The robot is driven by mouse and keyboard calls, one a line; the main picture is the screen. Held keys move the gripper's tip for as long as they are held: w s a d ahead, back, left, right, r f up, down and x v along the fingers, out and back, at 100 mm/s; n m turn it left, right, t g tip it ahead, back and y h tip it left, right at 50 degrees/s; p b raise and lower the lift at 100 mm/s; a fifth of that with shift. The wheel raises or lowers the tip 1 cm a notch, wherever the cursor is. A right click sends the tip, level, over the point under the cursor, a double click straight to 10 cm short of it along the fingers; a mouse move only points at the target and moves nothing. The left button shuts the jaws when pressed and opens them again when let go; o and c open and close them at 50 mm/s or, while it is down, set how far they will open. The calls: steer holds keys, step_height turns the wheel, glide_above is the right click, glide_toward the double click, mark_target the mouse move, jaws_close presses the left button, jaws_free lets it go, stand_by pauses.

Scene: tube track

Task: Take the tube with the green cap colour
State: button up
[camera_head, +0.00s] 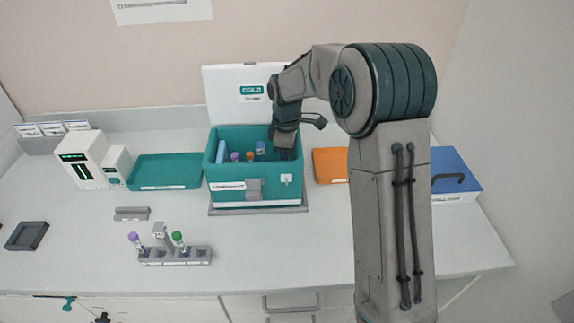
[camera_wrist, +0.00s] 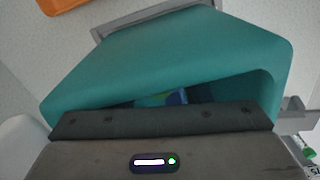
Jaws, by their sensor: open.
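A tube with a green cap (camera_head: 178,238) stands in the grey rack (camera_head: 150,260) at the front of the counter. A green cap also shows at the right edge of the wrist view (camera_wrist: 308,153). A purple-capped tube (camera_head: 134,240) stands at the left of the same rack. My gripper (camera_head: 284,153) is open, pointing down into the right part of the teal cold box (camera_head: 225,188), well behind the rack. Its fingertips are hidden by the box wall in the head view and by the gripper body in the wrist view.
The cold box's white lid (camera_head: 225,85) stands open. Inside are tubes with blue, purple and orange caps; a blue and a greenish part show dimly in the wrist view.

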steer(key=c, duration=0.8)
steer(key=shift+c, duration=0.2)
step_height(320, 180, up, 18)
steer(key=b, duration=0.1)
stand_by(0.4)
